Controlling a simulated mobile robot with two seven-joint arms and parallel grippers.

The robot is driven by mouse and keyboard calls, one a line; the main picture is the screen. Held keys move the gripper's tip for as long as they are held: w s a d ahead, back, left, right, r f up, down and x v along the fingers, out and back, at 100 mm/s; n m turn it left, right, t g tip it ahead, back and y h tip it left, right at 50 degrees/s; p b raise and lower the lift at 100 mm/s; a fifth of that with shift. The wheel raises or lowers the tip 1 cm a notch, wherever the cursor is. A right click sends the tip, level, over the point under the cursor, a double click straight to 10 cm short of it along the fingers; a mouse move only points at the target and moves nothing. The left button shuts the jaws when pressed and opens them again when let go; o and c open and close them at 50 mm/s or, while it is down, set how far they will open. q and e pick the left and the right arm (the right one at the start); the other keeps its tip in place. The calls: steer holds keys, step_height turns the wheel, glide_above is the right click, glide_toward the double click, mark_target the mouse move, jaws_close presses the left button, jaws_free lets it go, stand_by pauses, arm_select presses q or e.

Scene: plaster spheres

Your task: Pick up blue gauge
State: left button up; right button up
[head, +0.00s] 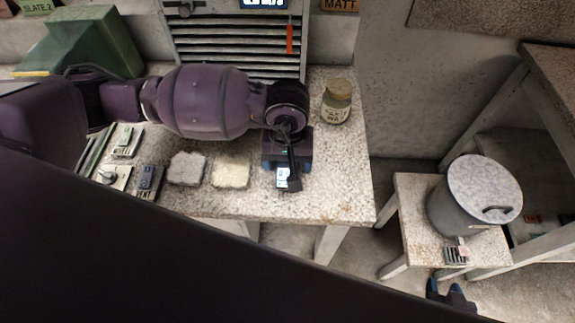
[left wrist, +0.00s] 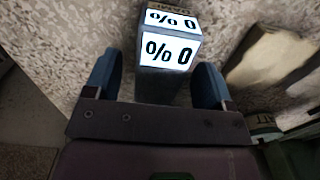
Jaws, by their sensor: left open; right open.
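A small box-shaped gauge with a lit white face reading "% 0" (left wrist: 168,50) stands on the speckled bench, between my left gripper's blue fingers. Its body looks grey-blue and dark; its lower part is partly hidden. In the head view the lit face (head: 283,178) shows just below my left gripper (head: 287,164), which largely covers the gauge. In the left wrist view my left gripper (left wrist: 160,85) is open, with a finger on each side of the gauge and a gap visible on both sides. My right gripper (head: 451,293) is open and empty at the bottom right, near the small stool.
Two pale slabs (head: 187,168) (head: 231,170) lie left of the gauge. A blue-grey switch box (head: 149,178) and other small fittings lie further left. A labelled jar (head: 337,102) stands behind right. A lidded grey pot (head: 474,197) stands on a stool (head: 418,214). Bench room right of the gauge is clear.

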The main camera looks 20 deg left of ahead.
arm_select(q)
steer(key=shift+f, duration=0.85)
arm_select(e)
steer(key=shift+s+f, duration=0.15)
steer(key=shift+s+f, duration=0.1)
steer(key=shift+s, duration=0.1)
arm_select(q)
steer(key=shift+f+b, duration=0.25)
steer(key=shift+b, duration=0.05)
arm_select(e)
steer(key=shift+f, duration=0.35)
arm_select(q)
steer(key=c, duration=1.1)
arm_select(e)
steer(key=shift+r, duration=0.1)
arm_select(q)
steer(key=shift+r, duration=0.1)
arm_select(e)
steer(key=shift+w, duration=0.1)
